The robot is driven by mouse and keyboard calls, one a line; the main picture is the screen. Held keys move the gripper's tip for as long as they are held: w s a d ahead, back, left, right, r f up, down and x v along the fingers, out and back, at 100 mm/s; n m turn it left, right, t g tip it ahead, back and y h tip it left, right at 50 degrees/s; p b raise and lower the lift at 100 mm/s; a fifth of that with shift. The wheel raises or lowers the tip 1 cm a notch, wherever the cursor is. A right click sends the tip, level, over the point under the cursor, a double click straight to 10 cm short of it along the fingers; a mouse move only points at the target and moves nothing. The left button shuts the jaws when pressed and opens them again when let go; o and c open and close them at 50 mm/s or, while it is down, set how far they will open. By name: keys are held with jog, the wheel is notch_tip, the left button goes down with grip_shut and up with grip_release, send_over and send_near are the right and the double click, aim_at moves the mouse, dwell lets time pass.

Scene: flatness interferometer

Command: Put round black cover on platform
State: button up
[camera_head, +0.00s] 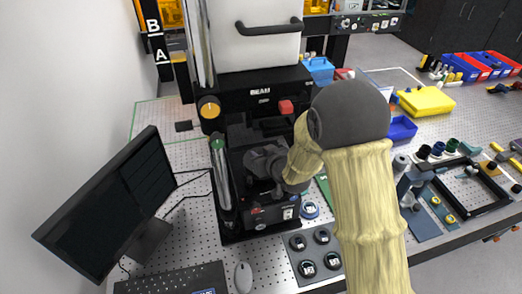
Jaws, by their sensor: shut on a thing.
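My arm reaches in from the lower right, and my gripper (262,163) is low inside the black interferometer stand (228,130), under the white upper housing. The gripper is dark grey against black parts, so its fingers are hard to make out. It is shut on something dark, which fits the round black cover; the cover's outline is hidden. The platform is in the same dark bay, mostly hidden behind the gripper and my wrist. I cannot tell whether the held thing touches the platform.
A shiny post (222,175) stands close left of the gripper. A monitor (108,200) is farther left, with a mouse (244,277) at the front. A tray of round pieces (318,254) lies in front. Blue bins (402,129) and a yellow box (426,101) stand right.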

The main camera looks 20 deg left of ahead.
jog(key=shift+f, duration=0.15)
jog(key=o, duration=1)
jog(key=shift+r, duration=0.25)
jog(key=shift+s+d, duration=0.15)
jog(key=shift+d, duration=0.05)
jog(key=b+v, duration=0.4)
jog(key=v, duration=0.7)
jog(key=shift+s+d+r, duration=0.1)
jog(key=shift+s, duration=0.15)
